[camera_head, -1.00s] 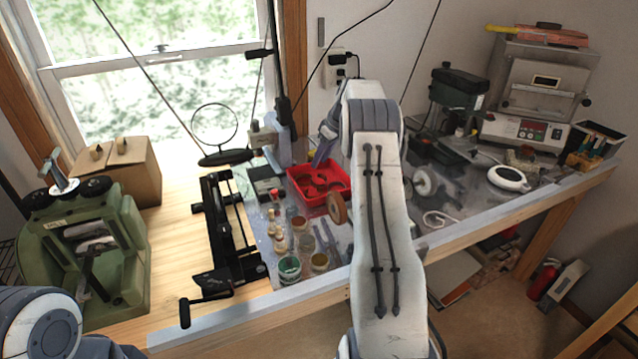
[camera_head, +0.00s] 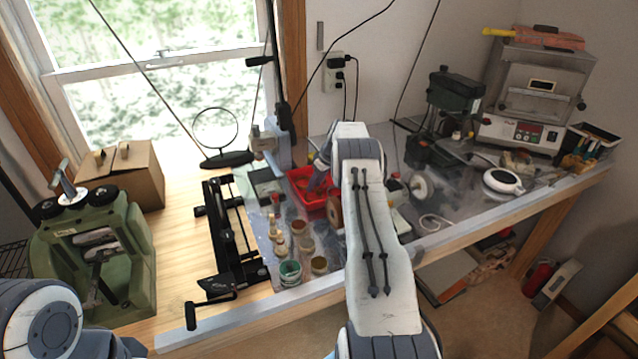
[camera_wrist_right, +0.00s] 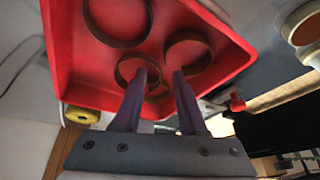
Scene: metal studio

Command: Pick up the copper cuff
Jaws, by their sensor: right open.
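A red tray (camera_head: 304,199) lies on the bench in the head view, partly hidden behind my right arm. In the right wrist view the tray (camera_wrist_right: 62,55) holds three thin brown-copper rings: a large one (camera_wrist_right: 92,31), one at the right (camera_wrist_right: 206,44) and one near the fingers (camera_wrist_right: 119,75). I cannot tell which is the copper cuff. My right gripper (camera_wrist_right: 160,76) is open, its tips over the tray. The left tip overlaps the near ring in the picture; contact is unclear. In the head view the right gripper (camera_head: 319,184) reaches into the tray area. My left gripper is out of view.
Small jars (camera_head: 290,271) stand in front of the tray, left of my right arm. A black metal frame (camera_head: 232,235) and a green rolling mill (camera_head: 95,245) are further left.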

